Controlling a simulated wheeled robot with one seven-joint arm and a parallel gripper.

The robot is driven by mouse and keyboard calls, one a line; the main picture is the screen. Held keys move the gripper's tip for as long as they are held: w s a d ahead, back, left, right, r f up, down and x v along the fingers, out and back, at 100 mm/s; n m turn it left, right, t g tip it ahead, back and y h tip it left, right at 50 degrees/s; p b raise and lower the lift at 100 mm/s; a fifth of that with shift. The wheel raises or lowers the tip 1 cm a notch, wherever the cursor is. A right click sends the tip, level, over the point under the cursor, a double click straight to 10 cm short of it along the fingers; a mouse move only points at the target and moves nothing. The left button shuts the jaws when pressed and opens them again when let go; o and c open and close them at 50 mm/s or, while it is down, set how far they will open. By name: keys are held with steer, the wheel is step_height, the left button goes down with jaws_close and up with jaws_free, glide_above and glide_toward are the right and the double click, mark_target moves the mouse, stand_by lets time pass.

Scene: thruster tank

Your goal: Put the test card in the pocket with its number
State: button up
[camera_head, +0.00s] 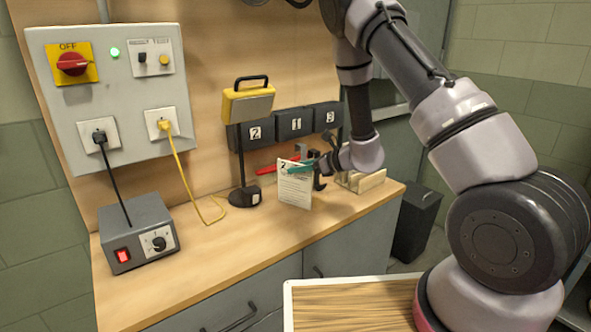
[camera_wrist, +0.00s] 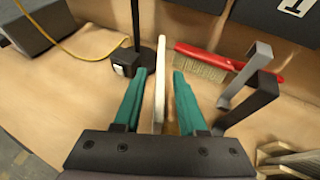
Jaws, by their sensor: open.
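My gripper (camera_head: 301,167) has teal fingers, open, one on either side of the card. In the wrist view the card (camera_wrist: 160,75) shows edge-on between the fingers (camera_wrist: 159,82), with a gap on each side. Three dark pockets hang in a row on the back panel: pocket 2 (camera_head: 254,134) at left, pocket 1 (camera_head: 295,122) in the middle, and pocket 3 (camera_head: 328,116) at right, its digit small.
A yellow lamp (camera_head: 248,105) on a black stand rises left of the card, partly before pocket 2. A red-handled brush (camera_wrist: 215,62) and hook-shaped uprights (camera_wrist: 248,85) stand right of the fingers. A grey box (camera_head: 138,233) sits at left. The front bench is clear.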

steer(key=v, duration=1)
steer(key=s+a+r+n+g, duration=0.2)
steer(key=s+r+n+g, duration=0.4)
steer(key=s+r+n, duration=0.95)
steer(key=s+d+r+n+t+h, duration=0.4)
steer(key=s+d+r+h, duration=0.4)
steer(key=d+r, duration=0.4)
steer(key=shift+s+d+n+t+h, duration=0.35)
steer(key=shift+s+d+t+h, duration=0.1)
steer(key=shift+s+t, duration=0.3)
steer(key=shift+o, duration=0.4)
steer(key=shift+d+r+t, duration=0.25)
steer(key=shift+d, duration=0.05)
steer(key=m+y, duration=0.9)
steer(key=m, duration=1.1)
glide_above(295, 185)
steer(key=s+d, duration=0.2)
steer(key=d, duration=0.3)
step_height(295, 185, down, 32)
steer(key=x, duration=0.6)
steer(key=shift+a+f, duration=0.2)
steer(key=shift+s, duration=0.15)
jaws_close()
